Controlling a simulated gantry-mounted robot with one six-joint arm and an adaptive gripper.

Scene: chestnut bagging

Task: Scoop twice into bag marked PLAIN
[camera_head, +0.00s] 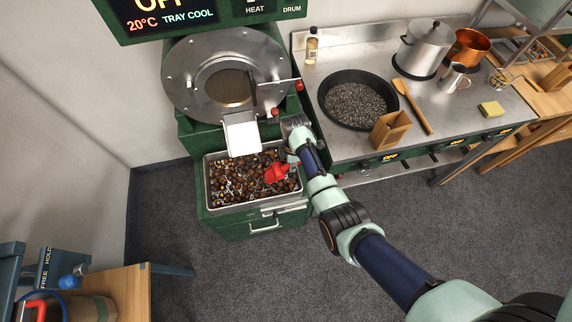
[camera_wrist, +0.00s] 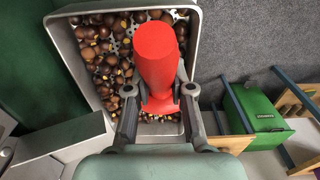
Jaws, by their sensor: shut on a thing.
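A metal tray (camera_head: 236,208) full of brown chestnuts sits below the roaster's chute, and its rim (camera_wrist: 199,60) also shows in the wrist view. My gripper (camera_head: 290,152) is over the tray's right side, shut on a red scoop (camera_head: 277,173). In the wrist view the scoop (camera_wrist: 156,55) stands between my two fingers (camera_wrist: 160,95), its wide end over the chestnuts. I cannot tell whether the scoop holds any chestnuts. No PLAIN marking is legible.
The green roaster (camera_head: 186,130) with a white chute (camera_head: 241,136) stands just behind the tray. A black pan (camera_head: 340,122), wooden spoon (camera_head: 412,105) and pots (camera_head: 425,48) are on the counter at right. A wooden table (camera_head: 133,295) is at lower left. Open floor lies between.

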